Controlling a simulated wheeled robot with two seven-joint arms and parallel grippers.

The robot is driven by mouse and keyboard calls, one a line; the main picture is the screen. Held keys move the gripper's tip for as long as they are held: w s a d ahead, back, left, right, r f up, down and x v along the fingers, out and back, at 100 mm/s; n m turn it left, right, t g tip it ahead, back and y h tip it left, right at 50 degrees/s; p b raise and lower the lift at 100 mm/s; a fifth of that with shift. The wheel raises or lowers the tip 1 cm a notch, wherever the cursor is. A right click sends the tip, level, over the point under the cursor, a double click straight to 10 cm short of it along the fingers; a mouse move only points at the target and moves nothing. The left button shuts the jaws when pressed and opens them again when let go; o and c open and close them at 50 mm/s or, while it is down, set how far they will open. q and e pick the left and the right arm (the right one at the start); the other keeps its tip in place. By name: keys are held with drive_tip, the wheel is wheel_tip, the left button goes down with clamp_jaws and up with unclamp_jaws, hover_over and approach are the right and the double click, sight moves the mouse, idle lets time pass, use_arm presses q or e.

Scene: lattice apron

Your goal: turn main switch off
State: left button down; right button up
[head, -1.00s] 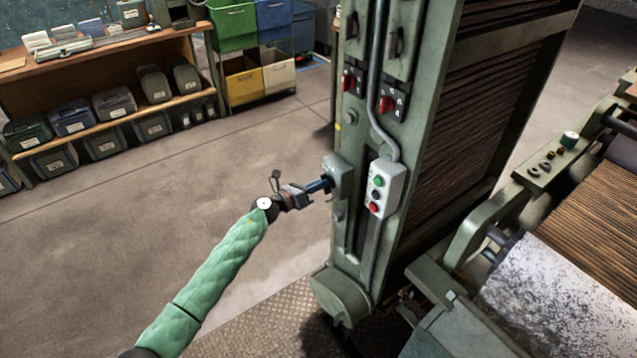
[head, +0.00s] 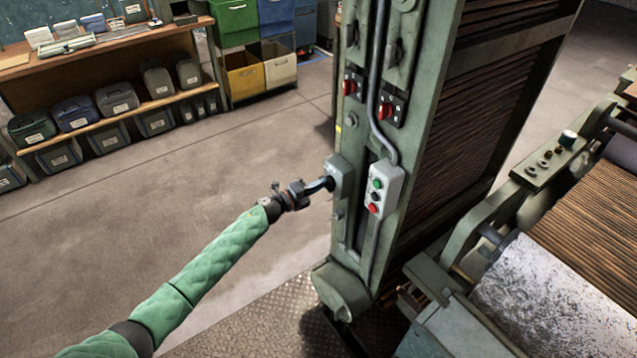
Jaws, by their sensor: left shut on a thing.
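My left gripper (head: 325,184) reaches in from the left and is shut at the front of a small grey-green switch box (head: 339,174) on the machine column. The part held between the jaws is small and mostly hidden by them; it looks like the box's handle. No label shows which is the main switch. My right gripper is out of view.
A grey push-button box (head: 383,189) with green, black and red buttons sits just right of my left gripper. A conduit (head: 374,110) runs down to it. Shelves with cases (head: 118,97) stand back left. The floor (head: 180,190) between is clear.

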use_arm(q)
drive_tip(key=shift+f+n+p, duration=0.1)
drive_tip(key=shift+n+p, duration=0.2)
drive_tip(key=shift+n, duration=0.8)
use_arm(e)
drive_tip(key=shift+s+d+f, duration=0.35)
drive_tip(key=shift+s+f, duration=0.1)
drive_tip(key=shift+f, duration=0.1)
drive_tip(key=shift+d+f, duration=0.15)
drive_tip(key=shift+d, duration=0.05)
use_arm(q)
drive_tip(key=c, duration=1.5)
unclamp_jaws()
drive_tip(key=shift+o, duration=0.2)
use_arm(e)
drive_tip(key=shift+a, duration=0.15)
use_arm(q)
drive_tip(key=shift+a, duration=0.15)
